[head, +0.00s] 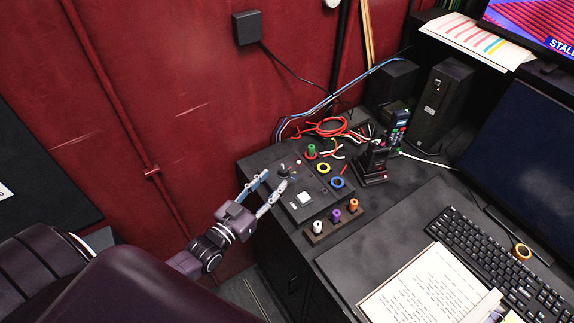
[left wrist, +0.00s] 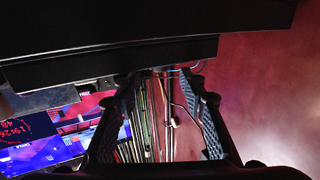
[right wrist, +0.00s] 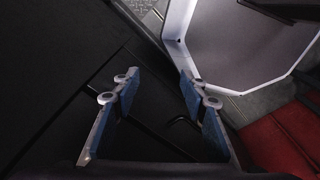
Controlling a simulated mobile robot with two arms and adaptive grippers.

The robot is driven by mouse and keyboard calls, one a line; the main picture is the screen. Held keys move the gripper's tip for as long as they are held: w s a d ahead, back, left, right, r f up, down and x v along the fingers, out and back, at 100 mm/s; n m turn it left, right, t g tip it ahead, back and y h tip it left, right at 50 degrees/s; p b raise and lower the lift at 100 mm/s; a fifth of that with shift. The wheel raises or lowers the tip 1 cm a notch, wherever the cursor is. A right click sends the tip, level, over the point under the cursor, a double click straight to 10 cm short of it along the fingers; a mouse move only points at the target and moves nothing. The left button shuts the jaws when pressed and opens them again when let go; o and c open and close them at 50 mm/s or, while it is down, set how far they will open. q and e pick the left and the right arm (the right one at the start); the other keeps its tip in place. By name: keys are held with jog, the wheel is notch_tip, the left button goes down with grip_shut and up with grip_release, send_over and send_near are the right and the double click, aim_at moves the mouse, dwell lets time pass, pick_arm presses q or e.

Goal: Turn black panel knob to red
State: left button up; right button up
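The black panel (head: 290,208) lies on the near left corner of the desk. A small dark knob (head: 283,170) stands on its far part, with a small reddish dot (head: 298,162) beside it. Which way the knob points is too small to tell. My left gripper (head: 274,180) is over the panel's left side, its fingertips close to the knob. Its fingers are apart and nothing is held; I cannot tell whether they touch the knob. The left wrist view shows the open fingers (left wrist: 165,115) too, but no clear knob. My right gripper (right wrist: 160,95) is open and empty, away from the panel.
Green, yellow and blue rings (head: 323,168) lie right of the knob. A peg block (head: 333,228) stands in front, a dark handset in a stand (head: 374,165) to the right. Red cables (head: 335,126) lie behind.

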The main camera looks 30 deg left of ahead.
aim_at(280, 173)
pick_arm(q)
jog(key=w, duration=0.2)
jog(key=w+p, duration=0.1)
jog(key=shift+w+d+r, duration=0.25)
jog(key=shift+w+d, duration=0.05)
jog(key=shift+w, duration=0.05)
jog(key=shift+w+d+f, duration=0.1)
jog(key=shift+w+f, duration=0.05)
jog(key=shift+w, duration=0.5)
jog(key=shift+w+d+f, duration=0.1)
jog(key=shift+w, duration=0.6)
jog(key=shift+c, duration=1.1)
grip_shut()
pick_arm(e)
jog(key=shift+s+a+r, duration=0.1)
jog(key=shift+s+r, duration=0.05)
jog(key=shift+r, duration=0.6)
jog(key=shift+f, duration=0.15)
